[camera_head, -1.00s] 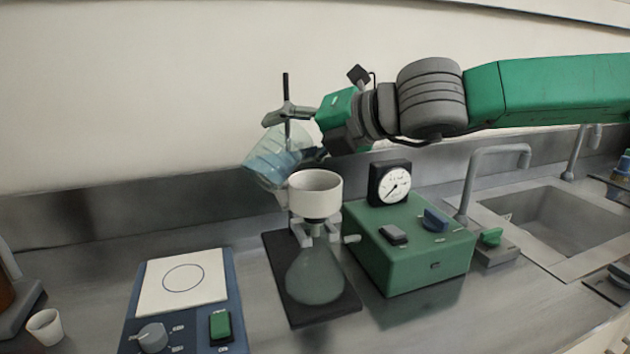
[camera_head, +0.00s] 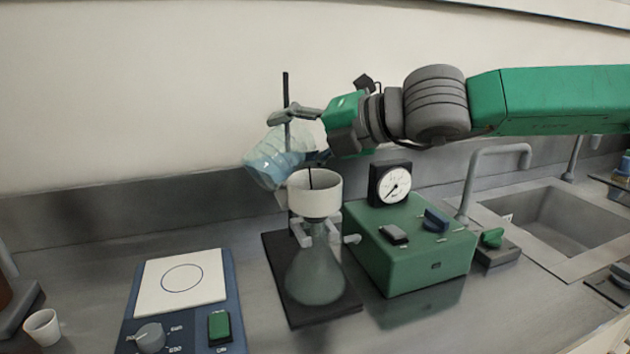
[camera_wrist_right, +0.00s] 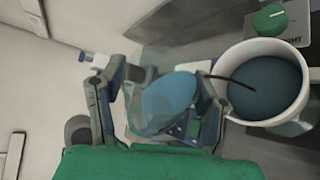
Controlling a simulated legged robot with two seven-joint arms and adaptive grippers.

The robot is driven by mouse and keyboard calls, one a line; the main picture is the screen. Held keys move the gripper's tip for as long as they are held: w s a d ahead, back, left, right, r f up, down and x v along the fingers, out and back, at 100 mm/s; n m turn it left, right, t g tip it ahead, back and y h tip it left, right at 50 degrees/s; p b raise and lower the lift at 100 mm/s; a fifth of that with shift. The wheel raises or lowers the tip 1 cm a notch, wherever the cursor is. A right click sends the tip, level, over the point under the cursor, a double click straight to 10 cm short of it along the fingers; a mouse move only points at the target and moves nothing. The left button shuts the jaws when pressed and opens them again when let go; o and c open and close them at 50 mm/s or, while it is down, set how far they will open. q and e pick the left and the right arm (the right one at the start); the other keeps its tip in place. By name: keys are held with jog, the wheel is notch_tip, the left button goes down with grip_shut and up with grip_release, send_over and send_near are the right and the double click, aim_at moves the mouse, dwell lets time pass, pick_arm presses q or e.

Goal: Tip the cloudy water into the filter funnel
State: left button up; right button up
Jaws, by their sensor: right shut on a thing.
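My right gripper (camera_head: 304,138) is shut on a clear beaker (camera_head: 268,160) of cloudy bluish water. The beaker is tipped steeply, its mouth toward the white filter funnel (camera_head: 315,206) and a little above its rim. In the right wrist view the beaker (camera_wrist_right: 165,103) sits between the two fingers. A thin dark line, which looks like a stream, runs from its lip into the funnel (camera_wrist_right: 298,112). The funnel's inside looks dark blue there. The funnel stands upright on a clear flask (camera_head: 314,278). My left gripper is out of view.
A green pump box (camera_head: 430,262) with a gauge (camera_head: 390,185) stands right of the flask. A stand rod (camera_head: 286,100) rises behind the beaker. A blue hotplate (camera_head: 229,290) and small white cup (camera_head: 43,327) are at left. A sink (camera_head: 560,220) is at right.

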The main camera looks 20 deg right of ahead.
dwell(0.4)
jog(key=shift+w+d+f+m+y, duration=0.1)
jog(key=shift+d+f+m+y, duration=0.1)
jog(key=shift+m+y, duration=0.1)
jog(key=shift+b, duration=0.3)
jog(key=shift+w+d+f+m, duration=0.1)
jog(key=shift+f+m, duration=0.1)
jog(key=shift+m, duration=0.1)
jog(key=shift+f, duration=0.1)
dwell(0.5)
jog(key=shift+w+d+f+y+b, duration=0.1)
jog(key=shift+d+y+b, duration=0.05)
jog(key=shift+y+b, duration=0.15)
jog(key=shift+f+m, duration=0.1)
jog(key=shift+m, duration=0.3)
jog(key=shift+d+f, duration=0.1)
jog(key=shift+d, duration=0.05)
jog(key=shift+w, duration=0.1)
